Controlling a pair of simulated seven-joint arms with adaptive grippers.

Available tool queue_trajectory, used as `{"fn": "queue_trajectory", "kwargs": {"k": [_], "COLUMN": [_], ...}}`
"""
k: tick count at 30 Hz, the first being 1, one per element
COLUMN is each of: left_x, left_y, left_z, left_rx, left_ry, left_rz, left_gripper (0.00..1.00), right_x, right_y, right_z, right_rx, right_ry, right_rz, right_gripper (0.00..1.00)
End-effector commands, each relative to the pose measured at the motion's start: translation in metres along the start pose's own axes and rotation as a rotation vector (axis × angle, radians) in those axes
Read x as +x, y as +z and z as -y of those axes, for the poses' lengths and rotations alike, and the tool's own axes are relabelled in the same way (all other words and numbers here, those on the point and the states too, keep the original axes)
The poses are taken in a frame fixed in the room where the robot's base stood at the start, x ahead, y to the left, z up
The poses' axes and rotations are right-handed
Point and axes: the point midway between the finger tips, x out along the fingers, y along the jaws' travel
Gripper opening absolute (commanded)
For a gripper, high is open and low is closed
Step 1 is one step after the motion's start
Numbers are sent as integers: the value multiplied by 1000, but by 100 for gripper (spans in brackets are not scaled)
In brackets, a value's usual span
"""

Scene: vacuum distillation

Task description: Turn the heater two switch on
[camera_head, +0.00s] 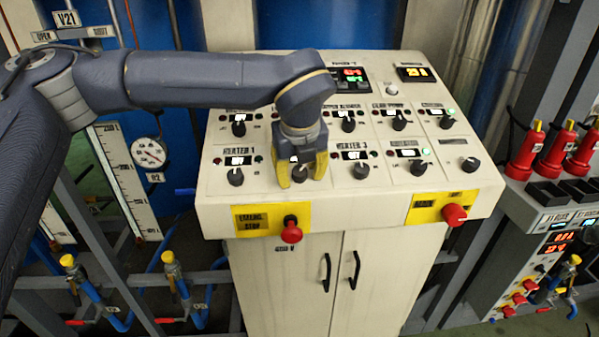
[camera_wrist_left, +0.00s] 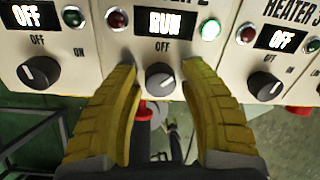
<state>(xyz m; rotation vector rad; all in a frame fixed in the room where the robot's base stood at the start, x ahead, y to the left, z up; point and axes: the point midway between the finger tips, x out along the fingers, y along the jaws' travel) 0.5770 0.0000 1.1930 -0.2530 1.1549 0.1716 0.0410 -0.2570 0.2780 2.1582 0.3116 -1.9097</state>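The heater two switch is a round black knob (camera_wrist_left: 160,80) in the left wrist view, under a display (camera_wrist_left: 163,23) that reads RUN. The green lamp (camera_wrist_left: 210,25) right of that display is lit, and the red lamp (camera_wrist_left: 117,19) on its left looks dark. My left gripper (camera_head: 302,174) is over this knob in the head view and mostly hides it. Its yellow fingers also show in the left wrist view (camera_wrist_left: 160,84), one on each side of the knob, apart with visible gaps to it. My right gripper is not in view.
The heater 1 knob (camera_head: 235,177) and heater 3 knob (camera_head: 361,171) flank the gripper, both under displays reading OFF in the wrist view. Red stop buttons (camera_head: 291,231) (camera_head: 454,214) project from the panel front. More knobs stand behind on the sloped panel (camera_head: 212,193).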

Motion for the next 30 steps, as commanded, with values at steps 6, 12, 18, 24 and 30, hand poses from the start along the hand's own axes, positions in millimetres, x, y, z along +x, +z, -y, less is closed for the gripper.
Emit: {"fn": "queue_trajectory", "kwargs": {"k": [6, 12, 18, 24, 30], "left_x": [0, 0, 0, 0, 0], "left_y": [0, 0, 0, 0, 0], "left_z": [0, 0, 0, 0, -1], "left_rx": [0, 0, 58, 211, 283], "left_ry": [0, 0, 0, -3, -4], "left_rz": [0, 0, -2, -8, -13], "left_gripper": [16, 0, 0, 0, 0], "right_x": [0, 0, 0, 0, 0], "right_y": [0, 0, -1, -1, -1], "right_z": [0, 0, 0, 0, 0], "right_rx": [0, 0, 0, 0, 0], "right_ry": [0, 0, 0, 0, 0], "right_rz": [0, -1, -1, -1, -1], "right_gripper": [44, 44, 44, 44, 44]}}
